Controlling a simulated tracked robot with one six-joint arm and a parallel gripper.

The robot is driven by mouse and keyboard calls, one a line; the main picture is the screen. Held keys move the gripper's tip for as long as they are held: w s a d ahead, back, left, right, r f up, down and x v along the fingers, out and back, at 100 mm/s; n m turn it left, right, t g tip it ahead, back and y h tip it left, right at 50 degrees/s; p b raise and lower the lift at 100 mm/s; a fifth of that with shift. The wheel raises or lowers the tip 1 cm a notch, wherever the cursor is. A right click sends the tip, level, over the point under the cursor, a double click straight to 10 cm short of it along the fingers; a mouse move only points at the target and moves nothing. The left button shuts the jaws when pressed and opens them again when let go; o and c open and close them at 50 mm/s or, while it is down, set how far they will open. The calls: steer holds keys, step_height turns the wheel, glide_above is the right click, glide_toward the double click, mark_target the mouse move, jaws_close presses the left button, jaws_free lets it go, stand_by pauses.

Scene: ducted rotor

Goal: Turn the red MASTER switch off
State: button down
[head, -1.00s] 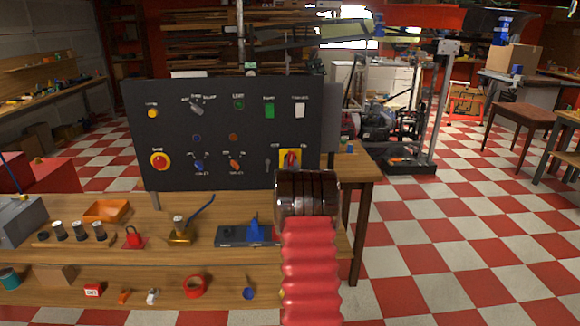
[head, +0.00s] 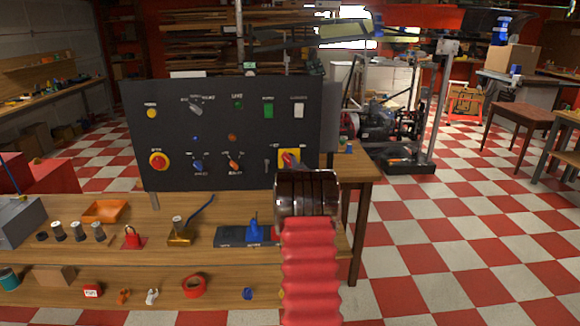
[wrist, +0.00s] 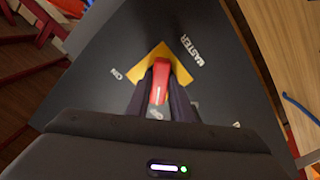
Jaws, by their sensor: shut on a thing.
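The red MASTER switch (head: 288,158) sits on a yellow plate at the lower right of the black panel. Its handle looks tilted in the head view, upper left to lower right. In the wrist view the red handle (wrist: 161,78) stands between the dark fingers of my gripper (wrist: 161,92), which is shut on it. The yellow plate (wrist: 182,67) shows behind, with MASTER printed at one side and ON at the left. Another label by the right finger is too small to read. In the head view my arm hides the fingers.

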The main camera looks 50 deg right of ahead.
steer(key=shift+f+n, duration=0.15)
steer(key=shift+n, duration=0.35)
steer(key=c, duration=1.6)
jaws_free()
steer(key=shift+o, duration=0.2)
steer(key=shift+a, duration=0.1)
steer(key=v, duration=1.3)
steer(key=shift+s+a, duration=0.25)
steer(key=shift+s, duration=0.1)
